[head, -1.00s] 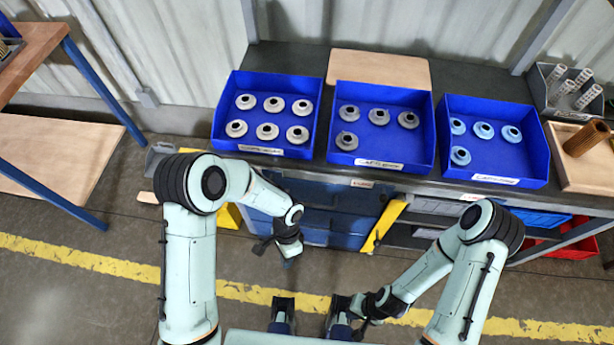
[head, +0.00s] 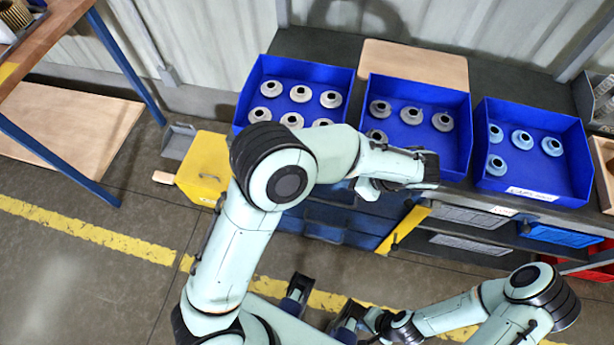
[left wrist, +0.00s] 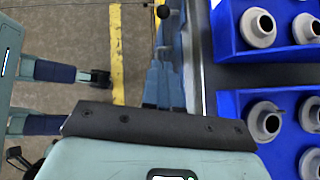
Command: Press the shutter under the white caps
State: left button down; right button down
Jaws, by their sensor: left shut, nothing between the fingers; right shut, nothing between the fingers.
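Pale off-white caps (head: 271,89) sit in the left blue bin (head: 310,66), and similar light grey caps (head: 411,115) in the middle bin (head: 460,140). Which are the white ones is hard to tell. Blue drawer-like fronts (head: 335,238) lie under these bins; I cannot make out a distinct shutter. My left arm crosses in front of the left bin, its wrist before the middle bin. My right gripper (head: 368,322) is shut, low near my base.
The right bin (head: 540,185) holds several light blue caps (head: 522,139). A yellow box (head: 203,165) stands left of the drawers, and a slanted yellow bar (head: 405,228) right of them. A wooden-topped table (head: 50,55) stands at left.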

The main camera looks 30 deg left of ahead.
pick_arm(q)
jog(key=a+r+b+x, duration=0.1)
jog(key=a+x, duration=0.1)
jog(key=x, duration=1.1)
jog(key=shift+r, duration=0.25)
jog(key=shift+s+a, duration=0.1)
jog(key=s+a, duration=0.1)
jog(key=a, duration=0.5)
jog(key=shift+s+a, duration=0.3)
jog(key=shift+s, duration=0.05)
